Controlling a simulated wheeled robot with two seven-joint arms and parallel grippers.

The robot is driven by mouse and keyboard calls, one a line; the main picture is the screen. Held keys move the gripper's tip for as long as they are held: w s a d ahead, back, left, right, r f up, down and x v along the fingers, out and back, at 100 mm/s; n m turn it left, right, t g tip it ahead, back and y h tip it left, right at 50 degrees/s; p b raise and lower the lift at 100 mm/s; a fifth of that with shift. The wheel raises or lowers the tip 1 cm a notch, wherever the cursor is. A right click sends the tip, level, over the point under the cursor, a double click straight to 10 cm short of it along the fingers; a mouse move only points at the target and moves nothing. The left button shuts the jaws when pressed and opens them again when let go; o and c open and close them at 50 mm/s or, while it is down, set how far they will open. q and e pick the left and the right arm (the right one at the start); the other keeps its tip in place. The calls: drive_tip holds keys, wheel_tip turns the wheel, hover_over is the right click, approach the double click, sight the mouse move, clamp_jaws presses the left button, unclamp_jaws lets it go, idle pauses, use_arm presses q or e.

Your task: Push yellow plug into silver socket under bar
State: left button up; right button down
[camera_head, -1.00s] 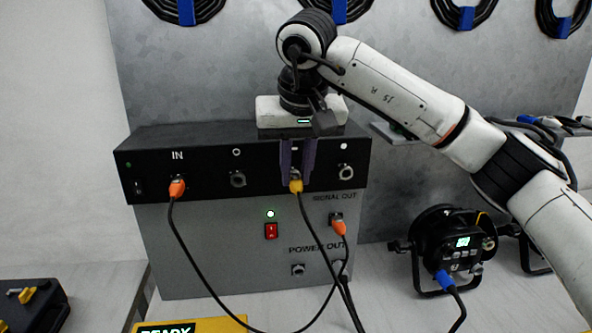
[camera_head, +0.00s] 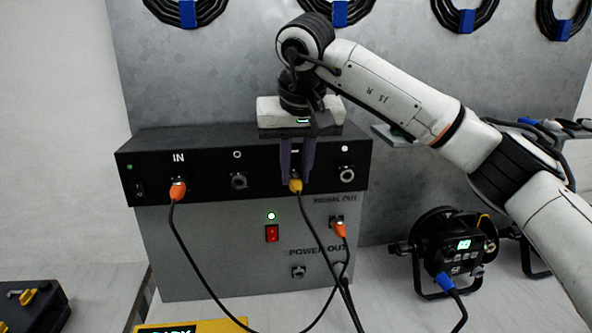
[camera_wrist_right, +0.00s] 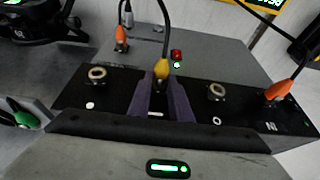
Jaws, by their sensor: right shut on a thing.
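The yellow plug (camera_head: 295,186) is on a dark cable at the front of the black panel, below the white bar mark. It also shows in the wrist view (camera_wrist_right: 161,69). My right gripper (camera_head: 296,172) reaches down from above, its purple fingers shut on the plug; they also flank it in the wrist view (camera_wrist_right: 162,92). The plug lines up with the bar mark (camera_wrist_right: 155,115). The silver socket under the bar is hidden behind the plug and fingers, so I cannot tell how deep the plug sits. My left gripper is not in view.
Empty silver sockets flank the plug, under the circle (camera_head: 238,180) and the dot (camera_head: 347,174). An orange plug (camera_head: 178,190) sits at IN, another orange plug (camera_head: 339,229) at SIGNAL OUT. Cables hang in front of the grey box (camera_head: 200,248). A black lamp (camera_head: 452,250) stands right.

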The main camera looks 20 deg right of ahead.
drive_tip(key=c, duration=1.5)
unclamp_jaws()
drive_tip(key=shift+c, duration=0.2)
drive_tip(key=v, duration=1)
